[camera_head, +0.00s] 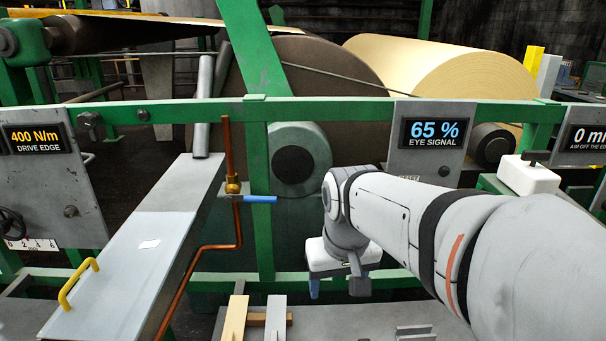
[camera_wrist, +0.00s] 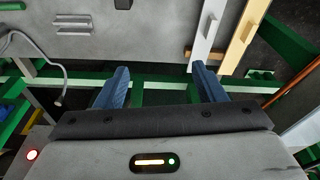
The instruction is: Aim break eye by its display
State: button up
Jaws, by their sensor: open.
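The eye signal display (camera_head: 436,132) is on a grey panel on the green rail and reads 65 %. A second display (camera_head: 588,137), cut by the right edge, reads 0 mm with the words "AIM OFF THE ED". A white box with a dark top piece (camera_head: 528,175) sits below and between them; I cannot tell whether it is the break eye. My gripper (camera_head: 337,287) hangs pointing down in front of the rail, left of and below the eye signal display. In the wrist view my gripper (camera_wrist: 160,82) has its blue fingers apart with nothing between them.
A drive edge display (camera_head: 35,139) reads 400 N/m at the left. A copper pipe with a blue-handled valve (camera_head: 258,199) stands left of my gripper. Two pale bars (camera_head: 235,318) lie below. A large cream roll (camera_head: 440,75) is behind the rail.

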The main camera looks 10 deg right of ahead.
jog(key=o, duration=0.4)
jog(key=shift+m+g, duration=0.5)
jog(key=w+d+r, duration=0.1)
jog(key=w+r, duration=0.2)
jog(key=w, duration=0.1)
jog(key=w+d+r+p, duration=0.1)
jog(key=w+d+r, duration=0.1)
jog(key=w+r, duration=0.1)
jog(key=w+d+r+p, duration=0.1)
jog(key=w+r, duration=0.3)
jog(key=shift+w+d, duration=0.3)
jog(key=shift+o, duration=0.2)
jog(key=shift+m+g, duration=0.4)
jog(key=shift+g, duration=0.1)
jog(key=w+d+r, duration=0.1)
jog(key=w, duration=0.1)
jog(key=w+d+r+p, duration=0.1)
jog(key=w+d+r, duration=0.1)
jog(key=w, duration=0.1)
jog(key=w+d+r+p, duration=0.1)
jog(key=w+d+r, duration=0.1)
jog(key=shift+w+d+r, duration=0.1)
jog(key=shift+w, duration=0.2)
notch_tip(320, 180, down, 8)
jog(key=shift+r, duration=0.2)
jog(key=shift+r, duration=0.1)
jog(key=c, duration=1)
